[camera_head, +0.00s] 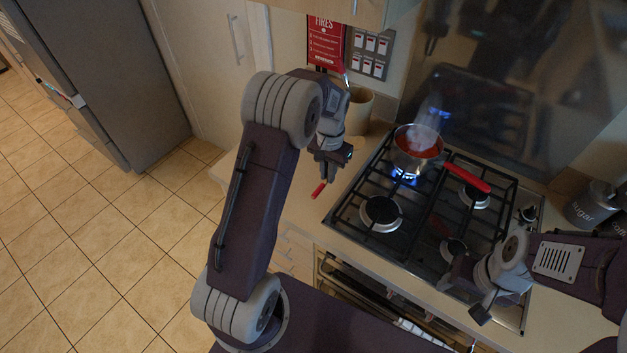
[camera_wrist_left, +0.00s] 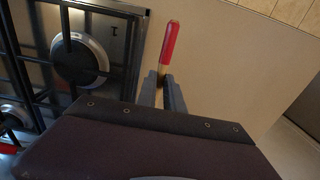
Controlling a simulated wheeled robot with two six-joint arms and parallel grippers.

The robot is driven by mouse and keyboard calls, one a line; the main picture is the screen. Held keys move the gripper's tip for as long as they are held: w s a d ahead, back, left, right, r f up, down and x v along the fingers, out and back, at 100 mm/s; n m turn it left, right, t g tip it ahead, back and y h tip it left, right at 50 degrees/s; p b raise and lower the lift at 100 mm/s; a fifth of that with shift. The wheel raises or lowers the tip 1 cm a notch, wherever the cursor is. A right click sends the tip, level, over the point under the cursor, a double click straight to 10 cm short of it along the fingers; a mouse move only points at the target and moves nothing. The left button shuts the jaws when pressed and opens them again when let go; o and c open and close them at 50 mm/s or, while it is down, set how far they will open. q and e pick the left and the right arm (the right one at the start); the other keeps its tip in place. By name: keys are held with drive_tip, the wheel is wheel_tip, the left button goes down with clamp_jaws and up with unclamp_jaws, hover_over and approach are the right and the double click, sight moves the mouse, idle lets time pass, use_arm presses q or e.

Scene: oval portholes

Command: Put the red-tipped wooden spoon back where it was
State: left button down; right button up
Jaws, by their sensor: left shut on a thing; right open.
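The red-tipped wooden spoon (camera_head: 318,190) is held by my left gripper (camera_head: 324,172) above the counter left of the hob. In the left wrist view its red end (camera_wrist_left: 169,45) sticks out beyond the shut fingers (camera_wrist_left: 163,88), with a short stretch of pale wood below the red. The rest of the spoon is hidden by the gripper. My right gripper (camera_head: 464,296) is open and empty over the front right of the hob.
A beige jar (camera_head: 358,108) stands at the back of the counter, partly behind my left wrist. A saucepan (camera_head: 418,147) with red contents and a red handle steams over a lit blue flame on the hob (camera_head: 408,215). A sugar canister (camera_head: 592,205) stands at right.

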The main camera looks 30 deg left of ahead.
use_arm(q)
hover_over(311, 191)
drive_tip(key=f, duration=0.3)
drive_tip(key=shift+w+f+p, duration=0.3)
drive_tip(key=shift+f+p, duration=0.05)
drive_tip(key=shift+f, duration=0.05)
drive_tip(key=shift+s+a, duration=0.2)
drive_tip(key=shift+s, duration=0.25)
wheel_tip(311, 191, down, 4)
drive_tip(key=shift+w+d+r+p, duration=0.1)
drive_tip(key=shift+p, duration=0.35)
drive_tip(key=shift+w+f, duration=0.15)
drive_tip(key=shift+f, duration=0.05)
drive_tip(key=shift+s, duration=0.2)
drive_tip(key=c, duration=1.7)
unclamp_jaws()
drive_tip(key=shift+o, duration=1.1)
drive_tip(key=shift+w+f, duration=0.1)
drive_tip(key=shift+w, duration=0.05)
use_arm(e)
drive_tip(key=shift+w+r, duration=0.55)
drive_tip(key=shift+r, duration=0.15)
